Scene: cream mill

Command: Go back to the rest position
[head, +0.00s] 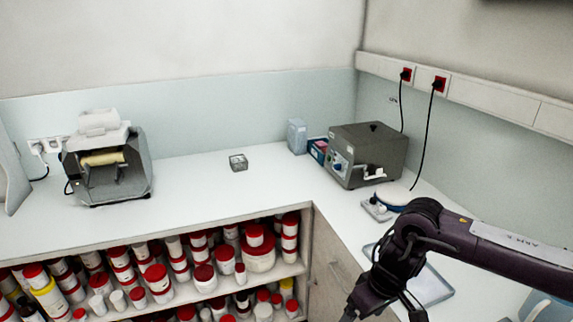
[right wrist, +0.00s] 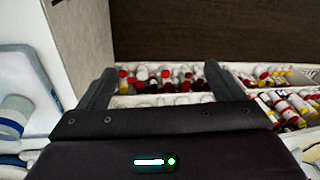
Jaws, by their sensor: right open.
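My right gripper (right wrist: 158,88) shows in the right wrist view with its two dark fingers wide apart and nothing between them. Beyond the fingers are shelves of jars and a dark brown surface. In the head view my right arm comes in from the right, bent downward in front of the right-hand counter. The tip of that gripper is cut off at the bottom edge of the head view. My left gripper is in neither view.
A white counter (head: 200,187) runs along the back and right. It holds a grey roller machine (head: 108,165), a small grey box (head: 238,162), and a dark box-shaped machine (head: 367,155). A tray (head: 430,288) lies by my right arm. Red-lidded jars (head: 260,250) fill the shelves below.

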